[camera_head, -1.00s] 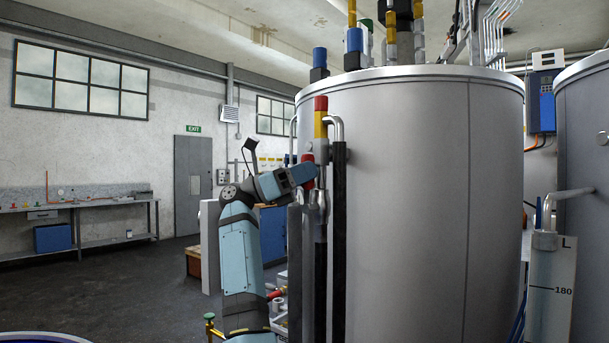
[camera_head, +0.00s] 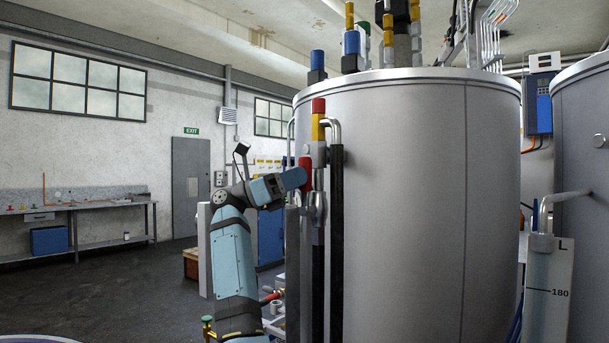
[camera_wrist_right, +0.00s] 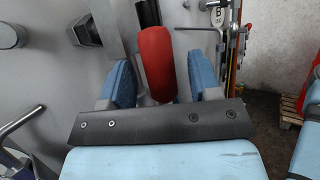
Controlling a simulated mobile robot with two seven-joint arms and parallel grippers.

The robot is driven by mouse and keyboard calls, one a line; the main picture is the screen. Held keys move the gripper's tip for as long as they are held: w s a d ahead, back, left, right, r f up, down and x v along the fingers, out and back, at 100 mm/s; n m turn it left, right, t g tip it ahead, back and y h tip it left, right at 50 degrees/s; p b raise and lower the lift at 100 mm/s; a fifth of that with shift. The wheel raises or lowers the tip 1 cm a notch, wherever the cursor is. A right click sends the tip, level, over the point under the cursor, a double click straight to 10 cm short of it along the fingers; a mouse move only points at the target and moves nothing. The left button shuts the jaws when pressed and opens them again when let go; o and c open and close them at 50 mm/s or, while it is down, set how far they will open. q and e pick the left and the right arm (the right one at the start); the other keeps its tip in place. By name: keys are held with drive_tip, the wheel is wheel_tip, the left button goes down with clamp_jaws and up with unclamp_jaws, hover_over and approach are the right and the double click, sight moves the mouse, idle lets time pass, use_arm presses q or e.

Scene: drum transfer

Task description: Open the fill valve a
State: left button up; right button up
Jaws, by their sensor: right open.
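A red valve handle (camera_head: 306,168) sits on the grey pipework at the left side of the large steel tank (camera_head: 410,200). No label on it is readable. My right gripper (camera_head: 298,180) is right beside this handle in the head view. In the right wrist view, the red handle (camera_wrist_right: 155,62) lies between the two blue fingers of my right gripper (camera_wrist_right: 158,72). The fingers are open, with a visible gap on each side of the handle. My left gripper is not in view.
Dark vertical pipes (camera_head: 337,250) run down close to the gripper. A red and yellow fitting (camera_head: 318,118) stands above the handle. A second tank (camera_head: 585,150) and a level gauge marked 180 (camera_head: 548,290) are at right. The floor (camera_head: 110,290) at left is open.

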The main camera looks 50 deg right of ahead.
drive_tip(key=v, duration=1.2)
drive_tip(key=shift+a+p, duration=0.15)
drive_tip(key=shift+p, duration=0.2)
